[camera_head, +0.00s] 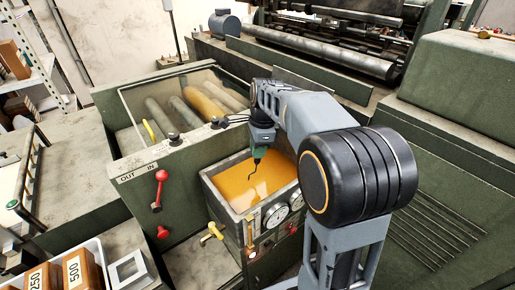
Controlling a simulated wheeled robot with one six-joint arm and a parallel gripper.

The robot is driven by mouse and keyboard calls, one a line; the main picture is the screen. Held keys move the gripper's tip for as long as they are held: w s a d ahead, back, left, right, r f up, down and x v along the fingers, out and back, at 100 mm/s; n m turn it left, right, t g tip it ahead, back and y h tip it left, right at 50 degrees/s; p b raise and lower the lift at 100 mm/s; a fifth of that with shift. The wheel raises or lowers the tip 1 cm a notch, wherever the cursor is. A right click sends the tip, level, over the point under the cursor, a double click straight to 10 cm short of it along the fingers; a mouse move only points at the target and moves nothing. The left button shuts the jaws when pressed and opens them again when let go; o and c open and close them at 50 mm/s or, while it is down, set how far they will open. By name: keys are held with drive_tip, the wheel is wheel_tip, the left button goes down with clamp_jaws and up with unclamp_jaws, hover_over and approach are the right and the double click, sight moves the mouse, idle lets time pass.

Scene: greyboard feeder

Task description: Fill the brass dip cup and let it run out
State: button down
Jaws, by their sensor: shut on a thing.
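The feeder's open tank (230,186) holds orange-yellow liquid and stands at the middle of the view. My gripper (259,149) hangs over the tank, pointing down. It is shut on a thin dark hooked wire or handle (254,168), which reaches down toward the liquid. I cannot make out a brass cup; whether one hangs under the wire or lies beneath the surface cannot be told. My arm hides the right part of the tank.
A red-knobbed lever (161,177) stands by the OUT/IN label, and a yellow valve handle (213,232) is on the front. Round gauges (276,214) sit on the tank's front. A glazed cover with rollers (185,104) is behind left. Labelled wooden blocks (82,270) stand lower left.

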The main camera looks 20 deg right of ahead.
drive_tip(key=shift+r, duration=0.2)
drive_tip(key=shift+r+p, duration=4.35)
drive_tip(key=shift+r, duration=0.15)
idle(3.3)
